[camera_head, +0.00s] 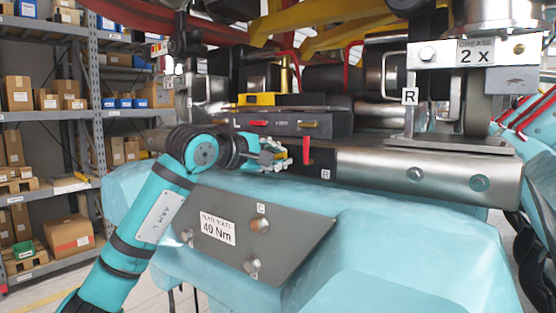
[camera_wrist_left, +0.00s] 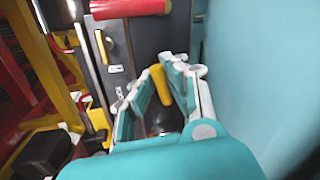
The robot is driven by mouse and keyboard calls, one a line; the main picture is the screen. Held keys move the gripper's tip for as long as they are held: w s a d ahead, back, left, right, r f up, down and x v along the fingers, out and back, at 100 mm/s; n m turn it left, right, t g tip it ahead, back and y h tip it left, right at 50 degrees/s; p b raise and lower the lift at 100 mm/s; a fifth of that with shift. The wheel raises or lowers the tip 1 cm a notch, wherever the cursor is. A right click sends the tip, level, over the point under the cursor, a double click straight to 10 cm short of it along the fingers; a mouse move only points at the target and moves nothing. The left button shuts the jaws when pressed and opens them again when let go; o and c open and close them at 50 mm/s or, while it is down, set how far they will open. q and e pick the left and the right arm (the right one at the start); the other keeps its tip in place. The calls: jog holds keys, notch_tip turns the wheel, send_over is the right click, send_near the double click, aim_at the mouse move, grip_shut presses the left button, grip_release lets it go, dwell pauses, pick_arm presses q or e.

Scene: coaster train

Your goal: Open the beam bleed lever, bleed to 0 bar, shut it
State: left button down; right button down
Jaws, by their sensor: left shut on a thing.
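My left gripper (camera_head: 277,155) reaches in from the left to the front of the dark block at the left end of the steel beam (camera_head: 420,177). In the left wrist view its fingers (camera_wrist_left: 158,92) are closed around a small yellow lever (camera_wrist_left: 159,84). The lever's lower end is hidden between the fingers. A red lever (camera_head: 306,150) hangs down just right of the gripper in the head view. I cannot tell which lever is the bleed lever, and no pressure reading is legible. My right gripper is not in view.
A black block (camera_head: 290,124) with small red and yellow handles sits above the gripper. Below is a teal body with a grey plate (camera_head: 278,235) marked 40 Nm. Shelves (camera_head: 45,115) with boxes stand at the left. The wrist view has a teal surface (camera_wrist_left: 265,70) close at right.

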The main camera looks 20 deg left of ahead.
pick_arm(q)
jog(key=n, duration=0.2)
jog(key=r+n+h, duration=0.1)
jog(key=n, duration=0.1)
jog(key=shift+w+a, duration=0.1)
jog(key=shift+a, duration=0.2)
jog(key=n, duration=0.2)
jog(key=n+b, duration=0.1)
jog(key=shift+w+a+r+h, duration=0.1)
jog(key=shift+a+r+h, duration=0.15)
jog(key=shift+a+h, duration=0.15)
jog(key=n, duration=0.1)
jog(key=n+h, duration=0.1)
jog(key=n, duration=0.1)
jog(key=shift+w+a+r+b, duration=0.1)
jog(key=shift+w+a+b, duration=0.05)
jog(key=shift+a+b, duration=0.2)
jog(key=shift+w+a+n+t+b, duration=0.1)
jog(key=shift+a+n+t+b, duration=0.1)
jog(key=shift+n, duration=0.7)
jog(key=shift+w+a+n+t+b, duration=0.1)
jog(key=shift+a+n+t+b, duration=0.1)
jog(key=shift+n, duration=0.7)
jog(key=c, duration=1.4)
grip_release()
jog(key=shift+a+r, duration=0.1)
jog(key=shift+o, duration=0.2)
jog(key=shift+s, duration=0.1)
